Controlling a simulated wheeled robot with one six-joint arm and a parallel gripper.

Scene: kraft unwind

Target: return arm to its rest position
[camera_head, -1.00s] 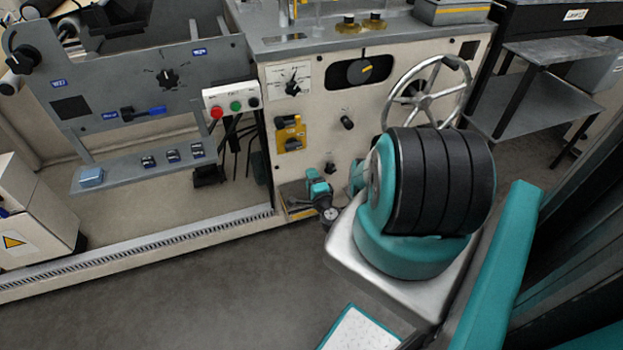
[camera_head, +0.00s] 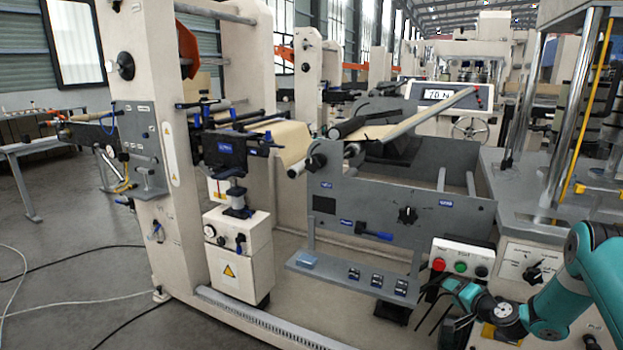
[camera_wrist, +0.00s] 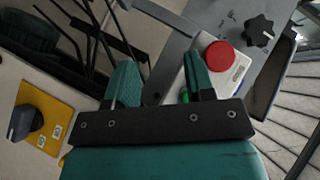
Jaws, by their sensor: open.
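My teal arm (camera_head: 590,275) reaches in from the lower right of the head view. Its forward end, where my gripper is, lies small and partly hidden near the push-button box and dark cables. In the wrist view my gripper (camera_wrist: 162,82) shows two teal fingers well apart with nothing between them. Past the right finger is the push-button box (camera_head: 468,252) with a red button (camera_wrist: 219,55) and a green button (camera_wrist: 185,96). I cannot tell how far the fingertips are from the box.
A yellow switch plate (camera_wrist: 40,118) is left of my fingers in the wrist view. The grey machine panel (camera_head: 350,205) carries a black knob (camera_head: 407,214). A small shelf (camera_head: 330,272) juts out below it.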

